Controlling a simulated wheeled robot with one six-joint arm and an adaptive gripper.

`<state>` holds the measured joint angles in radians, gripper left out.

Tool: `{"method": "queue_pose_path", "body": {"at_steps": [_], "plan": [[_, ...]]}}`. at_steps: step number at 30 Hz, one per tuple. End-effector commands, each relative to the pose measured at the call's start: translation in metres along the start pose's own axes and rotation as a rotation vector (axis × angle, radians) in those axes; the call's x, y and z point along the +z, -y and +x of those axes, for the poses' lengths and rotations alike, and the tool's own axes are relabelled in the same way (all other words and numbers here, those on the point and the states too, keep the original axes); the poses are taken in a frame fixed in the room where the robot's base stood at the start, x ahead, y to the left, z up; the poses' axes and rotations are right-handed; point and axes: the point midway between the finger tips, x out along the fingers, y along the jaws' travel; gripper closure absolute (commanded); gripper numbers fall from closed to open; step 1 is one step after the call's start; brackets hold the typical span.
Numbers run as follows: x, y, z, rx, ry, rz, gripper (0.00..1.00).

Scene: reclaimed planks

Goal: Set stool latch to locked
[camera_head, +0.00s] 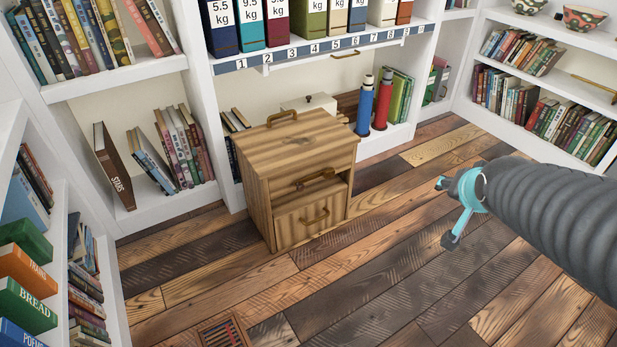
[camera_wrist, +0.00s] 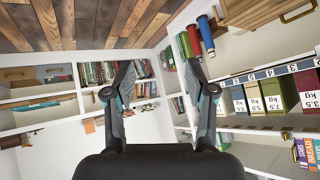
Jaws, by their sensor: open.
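A wooden stool-like cabinet (camera_head: 298,146) stands on the plank floor in the middle of the head view. It has a handle on top, a brown handle-like piece (camera_head: 316,180) at the upper front and a closed lower front with a handle (camera_head: 315,216). I cannot tell which part is the latch or how it is set. A corner of the cabinet shows at the top right of the wrist view (camera_wrist: 262,10). My gripper (camera_head: 447,212) is open and empty, to the right of the cabinet and well apart from it. Its spread fingers (camera_wrist: 159,82) also show in the wrist view.
White bookshelves line the walls. Red (camera_head: 382,98) and blue (camera_head: 365,105) cylinders stand behind the cabinet at right. Numbered weight binders (camera_head: 312,20) fill the shelf above. A floor vent (camera_head: 224,333) lies in front. The floor between cabinet and gripper is clear.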

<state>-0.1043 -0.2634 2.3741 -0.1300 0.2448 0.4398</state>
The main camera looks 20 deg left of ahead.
Motion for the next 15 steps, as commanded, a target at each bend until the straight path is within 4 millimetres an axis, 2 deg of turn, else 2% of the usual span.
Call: {"method": "queue_pose_path", "body": {"at_steps": [1, 8, 11, 15], "plan": [[-0.004, 0.011, 0.022, -0.023, -0.014, 0.019, 0.45], [-0.02, 0.062, 0.104, -0.167, -0.105, 0.138, 0.45], [-0.018, 0.086, 0.139, -0.245, -0.129, 0.194, 0.45], [-0.006, 0.121, 0.184, -0.366, -0.143, 0.279, 0.45]]}}
